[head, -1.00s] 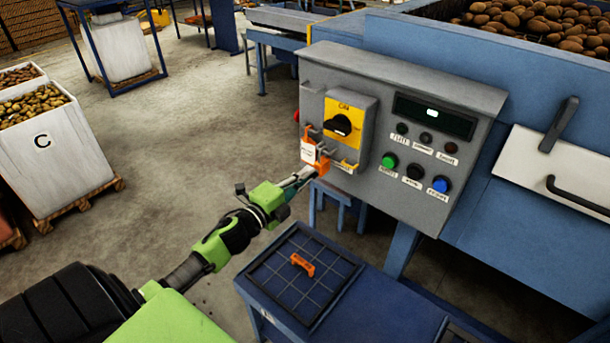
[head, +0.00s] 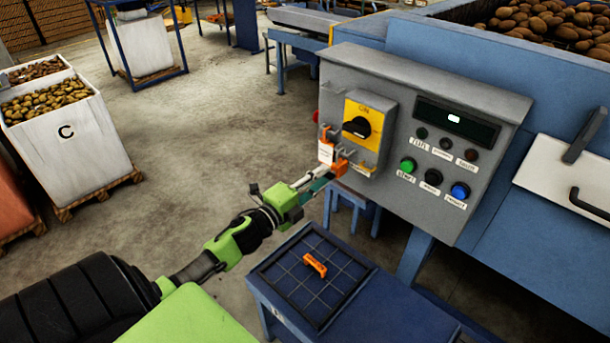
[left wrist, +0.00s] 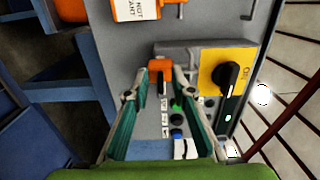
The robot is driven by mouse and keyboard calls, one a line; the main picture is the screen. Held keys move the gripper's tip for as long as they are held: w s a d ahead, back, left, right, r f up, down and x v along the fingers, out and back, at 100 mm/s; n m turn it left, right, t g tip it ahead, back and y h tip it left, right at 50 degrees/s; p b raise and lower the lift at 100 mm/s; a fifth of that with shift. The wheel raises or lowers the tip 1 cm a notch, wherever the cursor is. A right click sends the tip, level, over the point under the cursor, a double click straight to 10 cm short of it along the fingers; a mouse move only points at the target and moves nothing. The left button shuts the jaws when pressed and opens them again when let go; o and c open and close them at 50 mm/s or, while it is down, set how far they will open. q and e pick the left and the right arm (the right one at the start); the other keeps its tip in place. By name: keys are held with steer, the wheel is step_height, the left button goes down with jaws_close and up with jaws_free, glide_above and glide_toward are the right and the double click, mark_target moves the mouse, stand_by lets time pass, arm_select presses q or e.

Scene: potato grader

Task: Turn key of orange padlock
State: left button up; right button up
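An orange padlock (left wrist: 160,66) hangs at the grey control box; a narrow dark and orange part, possibly its key, shows below it in the left wrist view. In the head view an orange piece (head: 341,167) shows under the yellow switch plate, beside my left gripper (head: 322,177). My left gripper (left wrist: 164,76) has its two teal-lined fingers apart, with the padlock between or just beyond the tips. I cannot tell whether they touch it. My right gripper is not in view.
The control box (head: 385,75) carries a black rotary switch (head: 357,127) and several buttons. A white tag (head: 326,152) hangs beside the padlock. Below stands a blue table (head: 375,300) with a dark gridded mat (head: 285,275) and an orange clip (head: 315,264). Open floor lies left.

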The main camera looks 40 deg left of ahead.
arm_select(q)
steer(key=s, duration=1.1)
steer(key=shift+s+a, duration=0.15)
steer(key=shift+a, duration=0.25)
steer(key=s+a+f+n+g+y+b, duration=0.15)
steer(key=f+n, duration=0.25)
steer(key=f, duration=0.8)
steer(key=s+a+f+n+g+y+b, duration=0.1)
steer(key=s+f+n+g, duration=0.2)
steer(key=f, duration=1)
steer(key=s+d+f+n+g+b, duration=0.15)
steer(key=s+f, duration=0.25)
steer(key=f, duration=0.5)
steer(key=s+d+f+n+g+b, duration=0.1)
steer(key=s+d+f+n+g, duration=0.15)
steer(key=f, duration=0.55)
steer(key=s+d+f+n+g+b, duration=0.1)
steer(key=s+d+f+g, duration=0.1)
steer(key=s+d+f, duration=0.3)
steer(key=s+d+f+n+g+h+b, duration=0.1)
steer(key=s+d+f+n+g, duration=0.1)
steer(key=s+f, duration=0.8)
steer(key=s+d+f+n+g+b, duration=0.1)
steer(key=s+d+f+g, duration=0.3)
steer(key=s, duration=0.9)
steer(key=d+f+n, duration=0.1)
steer(key=d+f, duration=0.2)
steer(key=f, duration=0.1)
steer(key=shift+s+d+f+b, duration=0.25)
steer(key=shift+d+b, duration=0.1)
